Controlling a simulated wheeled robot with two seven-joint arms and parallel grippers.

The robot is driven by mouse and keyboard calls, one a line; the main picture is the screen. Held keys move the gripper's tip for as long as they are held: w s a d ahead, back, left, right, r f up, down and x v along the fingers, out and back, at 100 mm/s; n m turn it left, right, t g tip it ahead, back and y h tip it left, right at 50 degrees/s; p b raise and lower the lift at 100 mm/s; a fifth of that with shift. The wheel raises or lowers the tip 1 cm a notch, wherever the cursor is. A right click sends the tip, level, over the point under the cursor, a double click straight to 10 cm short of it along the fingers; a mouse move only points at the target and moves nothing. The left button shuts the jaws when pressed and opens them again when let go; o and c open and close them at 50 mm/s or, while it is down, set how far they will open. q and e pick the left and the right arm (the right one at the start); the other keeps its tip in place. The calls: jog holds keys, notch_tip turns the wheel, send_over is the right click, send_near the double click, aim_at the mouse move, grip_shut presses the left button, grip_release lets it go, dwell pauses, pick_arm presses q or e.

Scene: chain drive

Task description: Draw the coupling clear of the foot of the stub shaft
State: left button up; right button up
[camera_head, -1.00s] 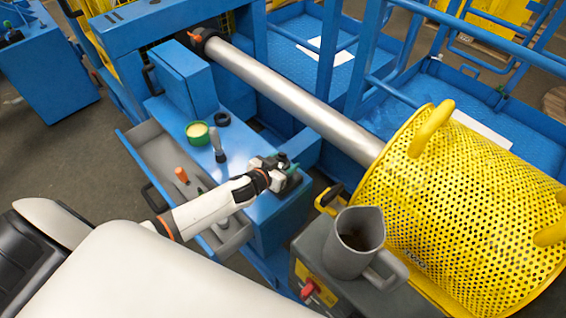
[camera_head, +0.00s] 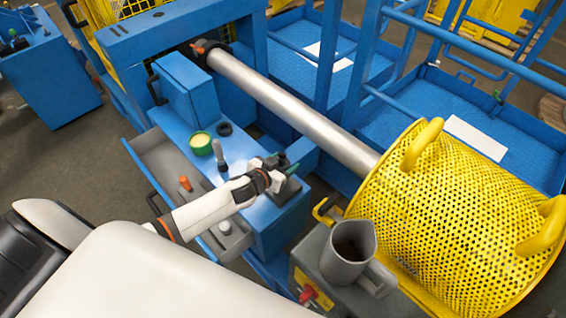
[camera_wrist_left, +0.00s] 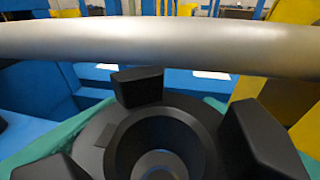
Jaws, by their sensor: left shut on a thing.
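The coupling (camera_wrist_left: 163,120) is a dark ring with blocky black lugs around a round bore, filling the lower part of the left wrist view. In the head view it shows only as a small dark shape (camera_head: 283,160) at my left gripper (camera_head: 284,172), over the front end of the blue bench. My left gripper is shut on the coupling, with green fingertips on both sides of it in the wrist view. A greyish round patch (camera_wrist_left: 158,165) shows down in the bore. I cannot tell whether it is the stub shaft. The shaft's foot is hidden. My right gripper is not in view.
A long silver shaft (camera_head: 290,108) runs behind the bench toward a yellow perforated drum (camera_head: 465,215). A grey jug (camera_head: 347,262) stands on a grey box at front right. A grey tray (camera_head: 165,155), green-rimmed tub (camera_head: 201,143) and black ring (camera_head: 225,129) are near my left arm.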

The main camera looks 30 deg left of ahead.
aim_at(283, 160)
pick_arm(q)
jog(key=shift+w+r+p, duration=0.1)
jog(key=shift+r+p, duration=1.8)
jog(key=shift+r, duration=0.35)
jog(key=shift+w+r, duration=0.1)
jog(key=shift+r, duration=0.05)
